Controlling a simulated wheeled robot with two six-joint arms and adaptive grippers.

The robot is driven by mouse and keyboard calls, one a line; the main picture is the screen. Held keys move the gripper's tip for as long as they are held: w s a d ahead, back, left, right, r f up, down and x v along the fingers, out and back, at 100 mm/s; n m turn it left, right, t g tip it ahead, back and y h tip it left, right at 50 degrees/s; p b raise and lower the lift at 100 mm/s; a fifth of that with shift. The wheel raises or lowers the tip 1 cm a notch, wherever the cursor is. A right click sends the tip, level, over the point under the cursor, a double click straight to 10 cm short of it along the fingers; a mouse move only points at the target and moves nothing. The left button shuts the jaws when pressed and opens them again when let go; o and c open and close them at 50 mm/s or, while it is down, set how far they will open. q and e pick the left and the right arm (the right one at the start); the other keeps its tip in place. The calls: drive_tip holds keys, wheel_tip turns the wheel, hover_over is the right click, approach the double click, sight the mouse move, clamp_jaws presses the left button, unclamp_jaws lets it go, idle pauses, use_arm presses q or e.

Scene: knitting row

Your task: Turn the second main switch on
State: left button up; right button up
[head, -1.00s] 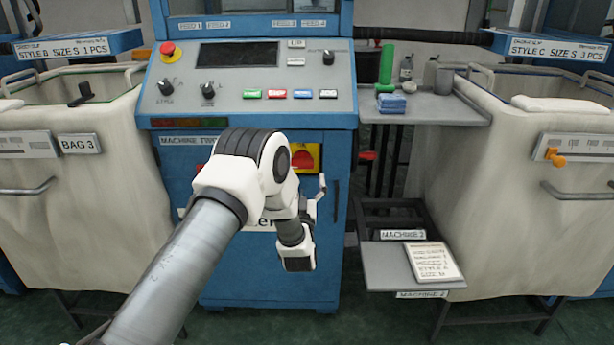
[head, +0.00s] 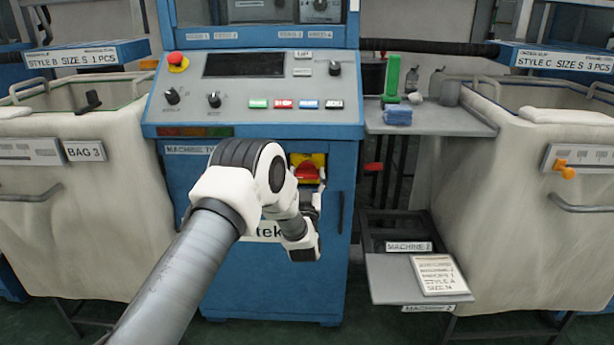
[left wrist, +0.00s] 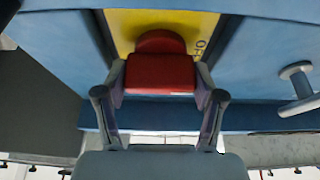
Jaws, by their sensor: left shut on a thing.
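The main switch is a red handle (head: 307,172) on a yellow plate (head: 318,159), set in the front of the blue machine cabinet. My left gripper (head: 309,190) is at the switch from below and partly hidden behind my own arm. In the left wrist view, the red handle (left wrist: 160,73) sits between the two fingers of my left gripper (left wrist: 160,78), which are shut on it. The yellow plate (left wrist: 130,25) is behind it, with an "O" and another mark at its right edge. The handle's exact turn is hard to tell. My right gripper is not in view.
Above is the sloped control panel (head: 262,88) with knobs, coloured buttons and a red stop button (head: 177,62). A grey shelf (head: 440,122) and a lower tray (head: 390,282) stand right of the cabinet. Large fabric bins flank it. A cabinet handle (left wrist: 296,75) is near the gripper.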

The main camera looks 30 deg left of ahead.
use_arm(q)
drive_tip(key=shift+r, duration=0.1)
drive_tip(key=m+h+p, duration=0.1)
drive_tip(key=m+p, duration=0.1)
drive_tip(key=m, duration=0.1)
drive_tip(key=shift+r+t, duration=0.15)
drive_tip(key=shift+t, duration=0.25)
drive_tip(key=m+h+p, duration=0.2)
drive_tip(key=m+p, duration=0.2)
drive_tip(key=m, duration=0.1)
drive_tip(key=m+h+p, duration=0.2)
drive_tip(key=m+p, duration=0.3)
drive_tip(key=m+h+p, duration=0.3)
drive_tip(key=m+p, duration=0.1)
drive_tip(key=m, duration=0.2)
drive_tip(key=shift+g, duration=0.4)
drive_tip(key=m+g+p, duration=0.1)
drive_tip(key=m+p, duration=0.1)
drive_tip(key=p, duration=0.1)
drive_tip(key=shift+m+h, duration=0.3)
drive_tip(key=shift+h, duration=0.1)
drive_tip(key=shift+f+m+p, duration=0.25)
drive_tip(key=shift+m+p, duration=0.05)
drive_tip(key=shift+m, duration=0.1)
drive_tip(key=shift+f, duration=0.1)
drive_tip(key=o, duration=1.1)
drive_tip(key=shift+d, duration=0.1)
drive_tip(key=shift+o, duration=0.2)
